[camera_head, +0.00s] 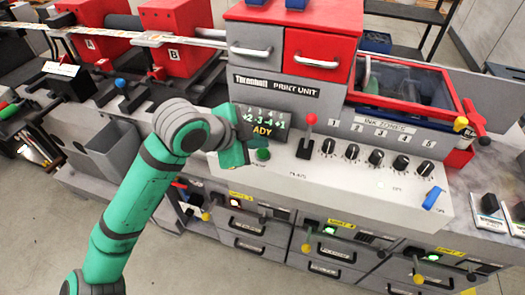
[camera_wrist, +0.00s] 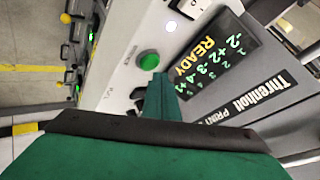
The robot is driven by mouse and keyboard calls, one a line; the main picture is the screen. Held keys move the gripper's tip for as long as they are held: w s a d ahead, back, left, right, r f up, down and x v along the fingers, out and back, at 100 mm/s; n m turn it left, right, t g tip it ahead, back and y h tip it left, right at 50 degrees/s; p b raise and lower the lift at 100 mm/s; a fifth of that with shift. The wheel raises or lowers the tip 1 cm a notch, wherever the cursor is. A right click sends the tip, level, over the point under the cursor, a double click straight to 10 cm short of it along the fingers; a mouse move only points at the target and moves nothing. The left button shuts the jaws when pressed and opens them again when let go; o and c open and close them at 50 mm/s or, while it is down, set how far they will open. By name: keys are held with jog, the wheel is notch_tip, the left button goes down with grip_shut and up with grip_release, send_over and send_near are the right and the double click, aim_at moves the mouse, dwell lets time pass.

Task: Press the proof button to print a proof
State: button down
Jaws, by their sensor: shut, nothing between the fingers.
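The green round button (camera_head: 263,154) sits on the light sloped panel of the print unit, just below the display (camera_head: 262,123). Its label in the head view is too small to read surely. The button also shows in the wrist view (camera_wrist: 149,61), bright green in a grey ring and uncovered. My gripper (camera_head: 240,150) is shut and empty, just left of the button in the head view. In the wrist view its fingertips (camera_wrist: 160,82) point toward the panel beside the button; I cannot tell whether they touch it. The display reads READY in the wrist view (camera_wrist: 205,58).
A red-topped lever (camera_head: 309,122) stands right of the button, with several black knobs (camera_head: 376,158) beyond it. A blue switch (camera_head: 433,198) is at the panel's right end. Drawers with small handles (camera_head: 330,248) line the front below. Open floor lies in front.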

jog(key=shift+w+d, duration=0.1)
dwell(0.3)
jog(key=shift+a, duration=0.25)
jog(key=shift+d+f, duration=0.35)
jog(key=shift+d, duration=0.1)
jog(key=shift+s+f, duration=0.1)
jog(key=shift+s, duration=0.1)
jog(key=shift+a+f, duration=0.1)
